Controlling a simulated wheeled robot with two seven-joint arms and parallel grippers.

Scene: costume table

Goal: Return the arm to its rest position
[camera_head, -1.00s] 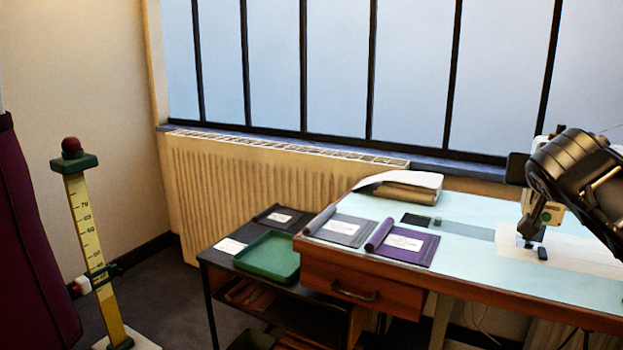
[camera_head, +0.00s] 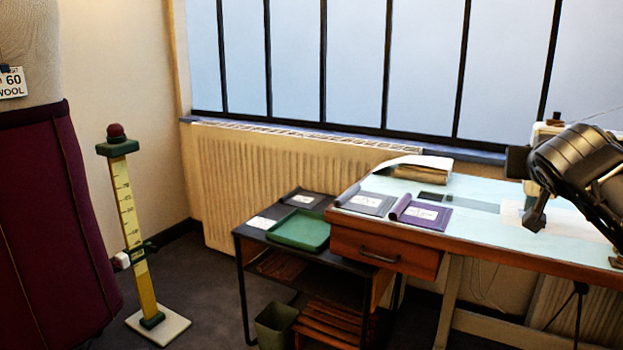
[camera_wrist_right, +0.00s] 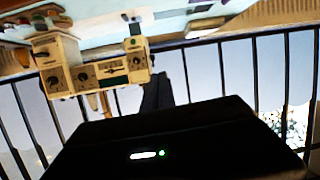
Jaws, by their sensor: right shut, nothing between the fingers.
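My right arm (camera_head: 580,165) comes in from the right edge in the head view, bent over the right part of the sewing table (camera_head: 480,233). My right gripper (camera_head: 535,214) hangs from it in front of the cream sewing machine (camera_head: 550,131) and partly hides it. In the right wrist view, my right gripper's dark fingers (camera_wrist_right: 158,92) are together with nothing between them. The sewing machine (camera_wrist_right: 95,70) shows upside down beyond them. My left arm and gripper are not in view.
A purple folder (camera_head: 421,214) and a grey folder (camera_head: 368,203) lie on the table's left part. A low black side table holds a green tray (camera_head: 300,230). A yellow measuring stand (camera_head: 131,220) and a dress form in a maroon skirt (camera_head: 50,230) stand left. Floor shows between.

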